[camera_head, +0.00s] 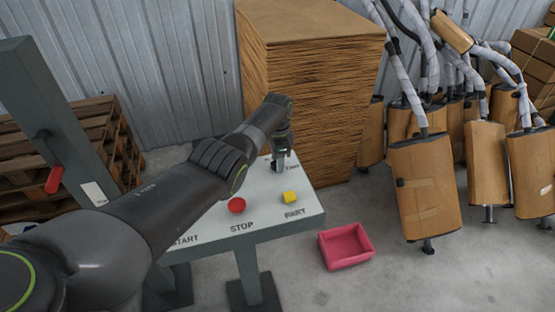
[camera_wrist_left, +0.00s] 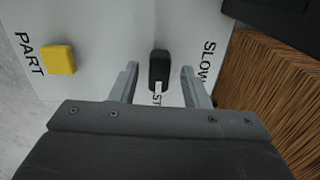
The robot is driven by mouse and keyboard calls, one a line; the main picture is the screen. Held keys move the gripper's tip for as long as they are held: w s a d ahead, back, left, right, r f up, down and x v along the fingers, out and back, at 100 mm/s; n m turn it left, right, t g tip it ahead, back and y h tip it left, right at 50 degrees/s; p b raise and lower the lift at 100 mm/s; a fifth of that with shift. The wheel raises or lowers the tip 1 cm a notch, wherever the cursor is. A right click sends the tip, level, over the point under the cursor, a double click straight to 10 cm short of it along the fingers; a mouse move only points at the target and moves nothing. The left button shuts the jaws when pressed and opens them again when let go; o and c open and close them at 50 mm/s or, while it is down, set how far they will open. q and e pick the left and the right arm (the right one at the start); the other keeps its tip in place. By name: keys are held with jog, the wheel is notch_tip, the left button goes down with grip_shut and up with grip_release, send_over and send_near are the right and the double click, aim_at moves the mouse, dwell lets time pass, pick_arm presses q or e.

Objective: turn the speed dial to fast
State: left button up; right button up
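The speed dial (camera_wrist_left: 159,70) is a black upright knob on the pale panel. Its white mark lies at the end nearer my gripper body, beside partly hidden letters that read "ST". The word "SLOW" (camera_wrist_left: 208,62) stands to the right of the knob. My left gripper (camera_wrist_left: 160,69) is open, with one finger on each side of the knob and a visible gap to each. In the head view, my left gripper (camera_head: 279,160) reaches down over the panel's far right part and hides much of the dial. My right gripper is not in view.
The panel (camera_head: 262,205) also carries a red STOP button (camera_head: 237,205) and a yellow PART button (camera_head: 290,197). A cardboard stack (camera_head: 320,90) stands close behind it. A pink bin (camera_head: 346,246) lies on the floor to the right.

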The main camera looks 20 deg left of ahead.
pick_arm(q)
jog(key=shift+r, duration=0.25)
notch_tip(320, 180, up, 5)
jog(key=shift+f+p, duration=0.1)
jog(key=shift+p, duration=0.25)
notch_tip(320, 180, up, 12)
jog(key=b, duration=0.2)
jog(key=shift+b, duration=0.35)
